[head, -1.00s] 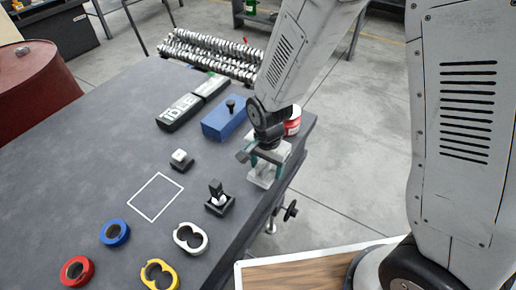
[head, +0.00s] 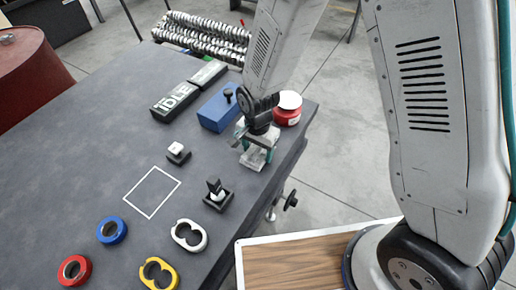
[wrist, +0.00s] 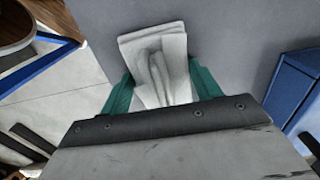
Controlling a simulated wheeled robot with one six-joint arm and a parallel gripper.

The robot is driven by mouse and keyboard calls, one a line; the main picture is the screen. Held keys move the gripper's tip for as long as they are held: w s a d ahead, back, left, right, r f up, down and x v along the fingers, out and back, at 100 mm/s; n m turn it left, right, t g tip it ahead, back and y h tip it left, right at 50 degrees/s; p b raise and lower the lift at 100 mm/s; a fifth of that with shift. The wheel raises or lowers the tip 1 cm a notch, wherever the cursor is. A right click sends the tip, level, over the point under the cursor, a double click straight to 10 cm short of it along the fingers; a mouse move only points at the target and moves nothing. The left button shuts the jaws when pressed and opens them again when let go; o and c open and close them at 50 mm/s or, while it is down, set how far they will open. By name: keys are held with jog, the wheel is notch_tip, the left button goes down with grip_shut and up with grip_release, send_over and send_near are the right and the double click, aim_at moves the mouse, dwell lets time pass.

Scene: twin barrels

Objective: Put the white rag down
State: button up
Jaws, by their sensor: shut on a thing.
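The white rag (wrist: 158,62) is a folded, creased cloth between the two green fingers of my gripper (wrist: 150,90) in the wrist view. In the head view the rag (head: 254,158) shows under my gripper (head: 256,148), near the right edge of the dark grey table (head: 90,150). My gripper is shut on it. The rag is over the table top; whether its lower end touches the surface I cannot tell. A white outlined square (head: 152,192) on the table to the left is empty.
A blue box (head: 219,110) and a red tin with a white lid (head: 288,108) stand close behind my gripper. A black holder (head: 217,195) is in front. Red (head: 74,270), blue (head: 112,230), white (head: 189,235) and yellow (head: 160,273) rings lie at the near side.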

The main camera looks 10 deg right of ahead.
jog(key=shift+f, duration=0.15)
jog(key=o, duration=1)
jog(key=shift+d, duration=0.1)
jog(key=shift+o, duration=0.2)
